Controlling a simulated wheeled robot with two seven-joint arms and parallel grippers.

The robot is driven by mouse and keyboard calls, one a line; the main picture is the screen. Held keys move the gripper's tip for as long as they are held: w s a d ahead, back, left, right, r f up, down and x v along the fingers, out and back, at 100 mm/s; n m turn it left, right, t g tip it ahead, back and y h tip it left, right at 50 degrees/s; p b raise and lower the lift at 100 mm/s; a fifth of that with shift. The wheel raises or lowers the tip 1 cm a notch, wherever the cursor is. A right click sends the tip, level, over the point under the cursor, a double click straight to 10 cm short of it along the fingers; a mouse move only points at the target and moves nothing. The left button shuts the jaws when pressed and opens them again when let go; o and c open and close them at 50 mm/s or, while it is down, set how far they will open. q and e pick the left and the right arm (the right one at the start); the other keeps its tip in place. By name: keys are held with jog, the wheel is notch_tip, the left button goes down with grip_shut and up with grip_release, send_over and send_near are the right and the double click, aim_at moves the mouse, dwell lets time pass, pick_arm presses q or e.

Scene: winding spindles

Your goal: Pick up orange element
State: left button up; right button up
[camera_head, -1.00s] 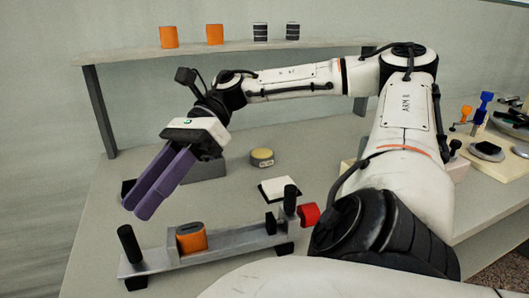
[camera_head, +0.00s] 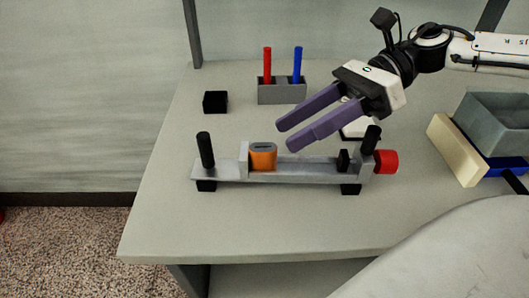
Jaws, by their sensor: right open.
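The orange element (camera_head: 263,160), with a grey top, sits on the grey metal winding fixture (camera_head: 310,174), against an upright plate near its left end. The fixture has a black post at each end and a red knob (camera_head: 386,161) at its right end. My right gripper (camera_head: 285,135), with purple fingers, is open and empty. Its fingers point left and down, and their tips show just above and to the right of the orange element, apart from it. My left gripper is not in view.
Behind the fixture stand a grey holder (camera_head: 282,93) with a red and a blue rod and a small black block (camera_head: 215,102). A white pad lies partly hidden behind my fingers. Grey, cream and blue bins (camera_head: 495,122) stand at right. The table front is clear.

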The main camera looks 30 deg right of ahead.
aim_at(271, 144)
jog(key=x, duration=0.4)
jog(key=shift+f+p, duration=0.1)
jog(key=shift+p, duration=0.2)
grip_shut()
